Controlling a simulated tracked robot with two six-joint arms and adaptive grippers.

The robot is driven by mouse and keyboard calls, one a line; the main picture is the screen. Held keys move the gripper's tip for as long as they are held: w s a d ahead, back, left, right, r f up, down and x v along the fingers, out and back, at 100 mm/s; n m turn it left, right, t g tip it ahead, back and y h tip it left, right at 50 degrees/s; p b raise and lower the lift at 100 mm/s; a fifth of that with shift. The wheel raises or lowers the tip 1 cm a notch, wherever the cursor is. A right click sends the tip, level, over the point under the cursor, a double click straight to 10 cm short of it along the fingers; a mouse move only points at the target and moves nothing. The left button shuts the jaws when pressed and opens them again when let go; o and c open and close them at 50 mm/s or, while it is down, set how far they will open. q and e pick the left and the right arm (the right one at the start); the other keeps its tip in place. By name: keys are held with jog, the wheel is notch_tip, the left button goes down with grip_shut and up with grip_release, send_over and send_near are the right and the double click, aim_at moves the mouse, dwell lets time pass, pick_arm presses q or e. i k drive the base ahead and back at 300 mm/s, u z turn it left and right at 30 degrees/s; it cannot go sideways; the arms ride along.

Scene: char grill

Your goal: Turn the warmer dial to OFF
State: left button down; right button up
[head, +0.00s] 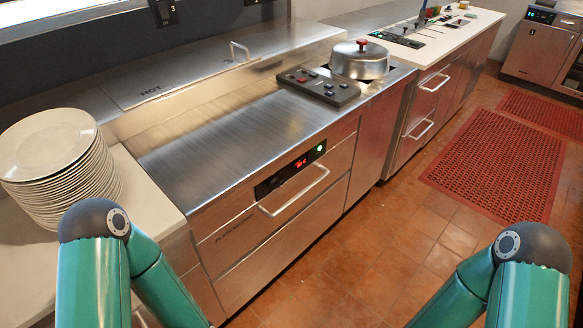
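The warmer is likely the steel drawer unit (240,243), whose front lettering is too small to read with certainty. A narrow black control panel (270,186) sits at the top of its front. The panel shows a red lit readout (301,163) and a small round green-lit spot (320,149) at its right end. I cannot make out a dial or an OFF mark on it. A light bar handle (296,193) sticks out just below the panel. Only the teal links of my two arms show, at the bottom left and bottom right. Neither gripper is in view.
A stack of white plates (62,180) stands on the left counter. A dark button box (318,86) and a lidded steel pot (359,62) stand on the steel top. The tiled floor before the drawers is clear. Red mats (497,165) lie at right.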

aim_at(274, 183)
jog(key=u, duration=1)
jog(key=k, duration=1.15)
jog(key=z, duration=0.55)
jog(key=i, duration=1)
